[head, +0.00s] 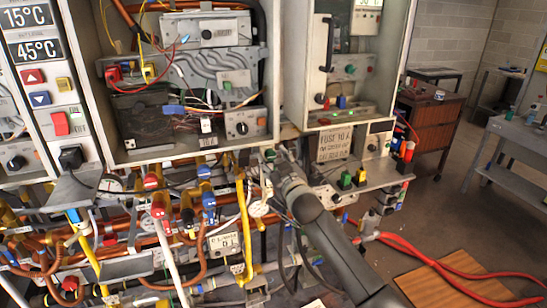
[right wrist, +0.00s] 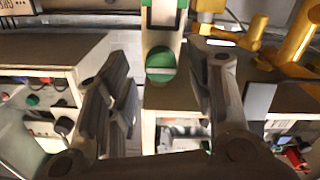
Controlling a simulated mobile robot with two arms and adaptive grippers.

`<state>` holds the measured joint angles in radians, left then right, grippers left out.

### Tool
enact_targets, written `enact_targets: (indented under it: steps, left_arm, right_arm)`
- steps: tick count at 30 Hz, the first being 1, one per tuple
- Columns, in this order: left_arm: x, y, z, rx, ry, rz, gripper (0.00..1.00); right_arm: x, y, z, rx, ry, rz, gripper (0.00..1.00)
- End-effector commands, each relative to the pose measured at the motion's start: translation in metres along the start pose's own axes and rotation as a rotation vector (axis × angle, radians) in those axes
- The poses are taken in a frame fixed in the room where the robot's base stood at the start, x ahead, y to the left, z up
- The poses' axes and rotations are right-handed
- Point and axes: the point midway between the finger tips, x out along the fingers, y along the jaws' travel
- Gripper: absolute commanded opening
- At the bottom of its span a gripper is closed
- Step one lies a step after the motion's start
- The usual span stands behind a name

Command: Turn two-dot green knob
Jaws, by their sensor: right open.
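A round green knob (right wrist: 160,62) shows in the right wrist view on a narrow pale upright piece. No dots can be made out on it, so I cannot tell whether it is the two-dot one. My right gripper (right wrist: 163,82) is open, with one finger on each side of the knob and gaps between. In the head view my right gripper (head: 272,163) is at the lower edge of the middle cabinet, by the pipes, and my own arm hides what is behind it. My left gripper is not in view.
A green-topped part (head: 346,181) stands on a small shelf to the right of my arm. Yellow valves and pipes (head: 243,225) crowd the left of the arm; yellow parts (right wrist: 292,45) also fill the wrist view's upper right. Red hoses (head: 430,255) lie on the floor.

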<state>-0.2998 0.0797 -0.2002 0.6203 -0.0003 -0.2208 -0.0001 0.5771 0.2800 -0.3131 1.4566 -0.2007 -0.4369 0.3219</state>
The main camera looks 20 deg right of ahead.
Motion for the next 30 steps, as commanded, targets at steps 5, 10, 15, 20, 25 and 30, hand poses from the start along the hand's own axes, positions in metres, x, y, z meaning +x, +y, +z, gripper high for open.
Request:
enact_targets:
  steps: [5, 10, 15, 20, 25, 30]
  left_arm:
    - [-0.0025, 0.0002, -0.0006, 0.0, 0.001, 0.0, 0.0]
    - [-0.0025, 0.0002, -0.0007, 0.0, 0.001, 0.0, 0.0]
    - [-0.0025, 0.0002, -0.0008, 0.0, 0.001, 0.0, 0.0]
    - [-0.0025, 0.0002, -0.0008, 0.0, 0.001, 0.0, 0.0]
    - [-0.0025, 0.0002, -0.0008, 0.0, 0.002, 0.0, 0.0]
    - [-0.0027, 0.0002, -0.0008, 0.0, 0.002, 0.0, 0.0]
  right_arm:
    - [0.0085, -0.0005, -0.0005, 0.0, 0.0, -0.001, 0.49]
    - [0.0101, -0.0008, -0.0003, -0.001, 0.001, -0.001, 0.49]
    - [0.01, -0.0007, -0.0002, -0.001, 0.001, -0.001, 0.48]
    - [0.0099, -0.0007, -0.0001, -0.001, 0.0, -0.001, 0.27]
    - [0.0098, -0.0007, 0.0, -0.001, 0.0, -0.001, 0.05]
    - [0.0098, -0.0007, 0.0, -0.007, 0.0, -0.001, 0.03]
